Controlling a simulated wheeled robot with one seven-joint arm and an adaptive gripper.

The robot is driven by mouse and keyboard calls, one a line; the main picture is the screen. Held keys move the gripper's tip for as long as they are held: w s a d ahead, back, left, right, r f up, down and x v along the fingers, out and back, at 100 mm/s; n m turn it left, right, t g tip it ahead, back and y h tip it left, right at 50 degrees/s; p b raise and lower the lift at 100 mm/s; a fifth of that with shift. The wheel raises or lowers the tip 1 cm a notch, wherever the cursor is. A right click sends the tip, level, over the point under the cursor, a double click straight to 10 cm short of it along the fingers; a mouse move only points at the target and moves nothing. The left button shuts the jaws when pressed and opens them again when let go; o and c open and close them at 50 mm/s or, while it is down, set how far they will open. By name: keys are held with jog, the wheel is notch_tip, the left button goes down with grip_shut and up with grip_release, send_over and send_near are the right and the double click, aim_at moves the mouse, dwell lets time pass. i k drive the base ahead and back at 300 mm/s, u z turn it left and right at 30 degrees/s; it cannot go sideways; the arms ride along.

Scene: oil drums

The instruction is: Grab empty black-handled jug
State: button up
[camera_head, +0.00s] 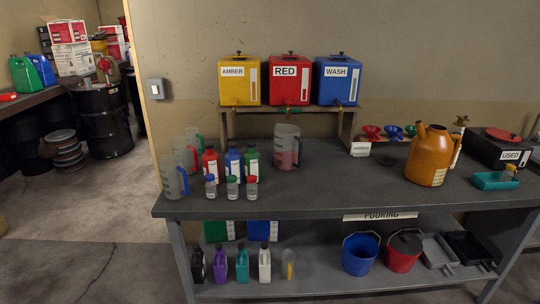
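A clear measuring jug with a dark, black-looking handle (287,147) stands upright on the dark workbench (340,196), towards the back and below the red container. Its handle is on the right side. A reddish tint shows in its lower part; I cannot tell whether this is liquid. Three other clear jugs stand at the bench's left end: one with a blue handle (172,178), one with a red handle (183,153) and one with a green handle partly behind them (193,138). My gripper is not in view.
Red, blue and green bottles (234,163) and small jars (232,188) stand left of the dark-handled jug. A rack (228,124) holds amber, red and blue containers behind it. An orange can (430,157) stands right. The bench's front middle is clear.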

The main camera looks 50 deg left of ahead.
aim_at(288, 142)
jog(key=u, duration=0.05)
jog(key=k, duration=0.1)
jog(key=u, duration=1.1)
